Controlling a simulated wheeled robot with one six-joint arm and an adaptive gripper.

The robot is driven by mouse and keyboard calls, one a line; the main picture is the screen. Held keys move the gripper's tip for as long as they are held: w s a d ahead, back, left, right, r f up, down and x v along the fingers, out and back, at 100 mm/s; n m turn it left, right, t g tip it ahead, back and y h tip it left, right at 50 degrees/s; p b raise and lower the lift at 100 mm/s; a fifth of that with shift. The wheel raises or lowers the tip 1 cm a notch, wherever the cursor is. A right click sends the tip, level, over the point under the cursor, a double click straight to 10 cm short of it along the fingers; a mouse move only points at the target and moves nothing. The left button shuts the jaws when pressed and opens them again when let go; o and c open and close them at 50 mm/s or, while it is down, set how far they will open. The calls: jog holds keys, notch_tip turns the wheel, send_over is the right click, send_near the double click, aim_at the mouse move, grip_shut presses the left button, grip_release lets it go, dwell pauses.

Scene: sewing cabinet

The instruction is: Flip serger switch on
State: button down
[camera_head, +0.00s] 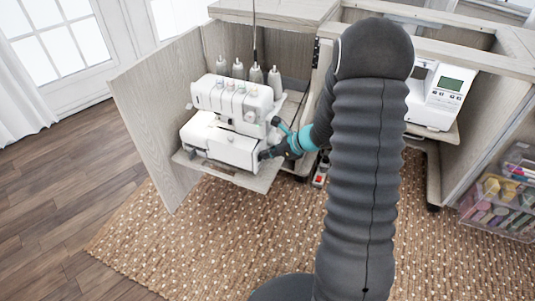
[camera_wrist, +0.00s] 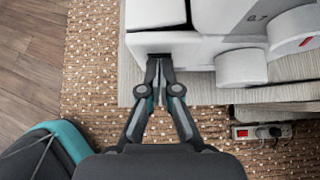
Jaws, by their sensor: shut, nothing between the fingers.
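The serger (camera_head: 232,120) is a white machine standing on a pull-out shelf in the open left bay of the cabinet. In the wrist view its white side (camera_wrist: 185,45) fills the top, with round knobs at the right. My gripper (camera_head: 264,155) is at the right side of the serger's lower body. In the wrist view my gripper (camera_wrist: 158,66) is shut and empty, its fingertips at a dark spot low on the white side. The fingertips cover that spot, so the switch itself and its position cannot be made out. I cannot tell whether the tips touch it.
The shelf (camera_head: 225,172) sticks out below the serger. A power strip (camera_wrist: 262,132) with a red switch lies on the dotted rug below. A second white machine (camera_head: 440,92) stands in the right bay. A clear bin (camera_head: 498,205) of thread sits at the right. The rug in front is clear.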

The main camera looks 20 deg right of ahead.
jog(key=shift+r+p, duration=0.3)
jog(key=shift+r, duration=0.25)
jog(key=p+v, duration=0.1)
jog(key=v, duration=1.2)
jog(key=shift+s+f, duration=0.1)
jog(key=shift+s, duration=0.05)
